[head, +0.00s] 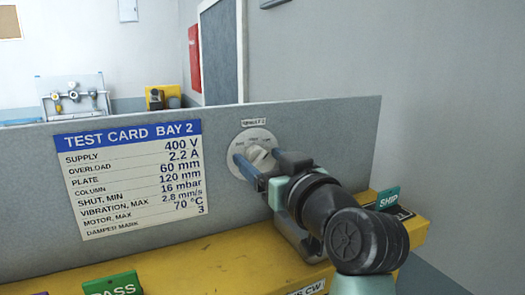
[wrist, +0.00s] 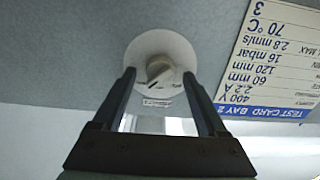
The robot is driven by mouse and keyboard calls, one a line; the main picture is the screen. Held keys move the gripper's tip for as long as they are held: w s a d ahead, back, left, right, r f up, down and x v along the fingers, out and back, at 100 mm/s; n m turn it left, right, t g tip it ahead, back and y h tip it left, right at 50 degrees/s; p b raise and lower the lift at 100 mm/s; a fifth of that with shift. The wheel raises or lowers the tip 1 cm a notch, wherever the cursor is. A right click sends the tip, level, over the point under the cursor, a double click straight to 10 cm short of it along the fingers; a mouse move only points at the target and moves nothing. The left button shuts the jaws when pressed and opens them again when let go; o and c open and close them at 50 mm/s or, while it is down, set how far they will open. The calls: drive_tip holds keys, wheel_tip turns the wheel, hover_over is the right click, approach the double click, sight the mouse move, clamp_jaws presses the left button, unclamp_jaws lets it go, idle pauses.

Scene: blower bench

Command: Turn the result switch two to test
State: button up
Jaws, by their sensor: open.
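Result switch two is a pale grey knob (head: 257,152) on a round white dial plate on the upright grey panel (head: 330,135), under a small label (head: 253,121) that seems to read RESULT 2. The knob (wrist: 158,72) also shows in the wrist view, where the picture is upside down. The small position words on the dial are too small to read surely, so I cannot tell its setting. My gripper (head: 261,160) is open at the dial, one dark finger on each side of the knob. In the wrist view my gripper (wrist: 159,74) shows gaps between fingers and knob.
A white test card (head: 130,180) with a blue header is on the panel left of the dial. Below is a yellow bench (head: 210,262) with a green PASS sign (head: 113,285) and a teal SHIP sign (head: 388,199). Other equipment (head: 73,97) stands behind the panel.

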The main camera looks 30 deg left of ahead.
clamp_jaws()
idle(0.5)
drive_tip(key=shift+f+b, duration=0.1)
drive_tip(key=shift+b, duration=0.25)
drive_tip(key=shift+f+n+b, duration=0.1)
drive_tip(key=shift+n+b, duration=0.5)
drive_tip(key=shift+b, duration=0.2)
drive_tip(key=n+b, duration=0.2)
drive_tip(key=b, duration=0.1)
drive_tip(key=shift+f, duration=0.15)
drive_tip(key=n+b, duration=0.3)
drive_tip(key=b, duration=0.1)
drive_tip(key=shift+s+a+r+n+b, duration=0.1)
drive_tip(key=shift+r+n+b, duration=0.1)
drive_tip(key=shift+n+b, duration=0.9)
drive_tip(key=shift+n, duration=0.4)
